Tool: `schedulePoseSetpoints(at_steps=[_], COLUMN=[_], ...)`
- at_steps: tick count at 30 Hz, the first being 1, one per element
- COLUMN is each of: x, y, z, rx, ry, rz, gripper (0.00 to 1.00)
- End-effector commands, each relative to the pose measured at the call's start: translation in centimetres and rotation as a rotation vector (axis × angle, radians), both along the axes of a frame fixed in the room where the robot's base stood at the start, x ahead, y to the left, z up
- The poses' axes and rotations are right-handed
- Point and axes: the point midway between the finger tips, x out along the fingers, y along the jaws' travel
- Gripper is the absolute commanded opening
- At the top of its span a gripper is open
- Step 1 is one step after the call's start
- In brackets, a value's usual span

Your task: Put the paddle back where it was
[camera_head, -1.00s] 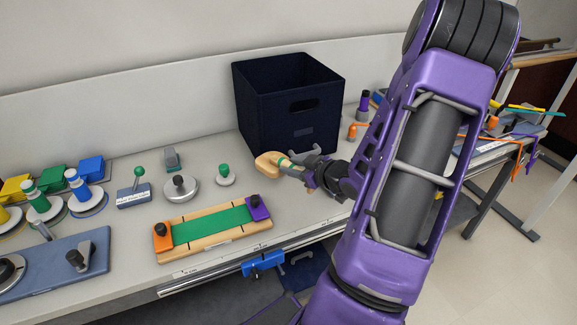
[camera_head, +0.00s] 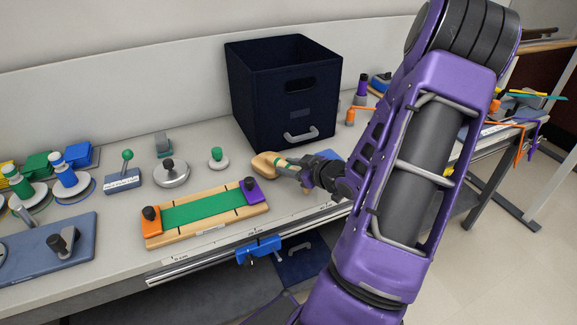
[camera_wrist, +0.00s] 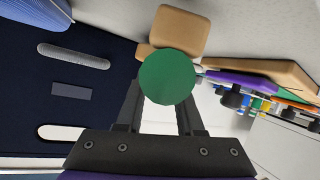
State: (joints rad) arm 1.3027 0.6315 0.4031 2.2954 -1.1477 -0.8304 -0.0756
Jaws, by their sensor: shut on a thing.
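My gripper (camera_head: 284,164) is shut on the paddle and holds it near the front of the dark bin. The paddle (camera_head: 264,164) has a tan wooden head pointing left in the head view, with a green band beside the grip. In the wrist view, the tan head (camera_wrist: 180,28) shows beyond a round green part (camera_wrist: 167,76) between my gripper's fingers (camera_wrist: 162,108). The fingers hide part of the handle. I cannot tell whether the paddle touches the table.
The navy bin (camera_head: 284,95) stands behind the paddle. The wooden board with a green strip (camera_head: 205,208) lies left of it. A small green-knobbed piece (camera_head: 217,157), a silver disc (camera_head: 172,174) and a blue lever block (camera_head: 123,180) stand farther left. A blue clamp (camera_head: 258,250) is at the table's front edge.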

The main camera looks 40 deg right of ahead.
Motion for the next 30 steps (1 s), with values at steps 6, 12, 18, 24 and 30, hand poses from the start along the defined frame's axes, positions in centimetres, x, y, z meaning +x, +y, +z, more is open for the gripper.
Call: schedulePoseSetpoints(at_steps=[6, 12, 18, 24, 30], x=[0.0, 0.0, 0.0, 0.0, 0.0], y=[0.0, 0.0, 0.0, 0.0, 0.0], z=[0.0, -0.4, -0.8, -1.2, -1.2], rx=[0.0, 0.0, 0.0, 0.0, 0.0], ry=[-0.001, 0.0, 0.0, 0.0, 0.0], rz=[0.0, 0.0, 0.0, -0.001, 0.0], gripper=[0.0, 0.0, 0.0, 0.0, 0.6])
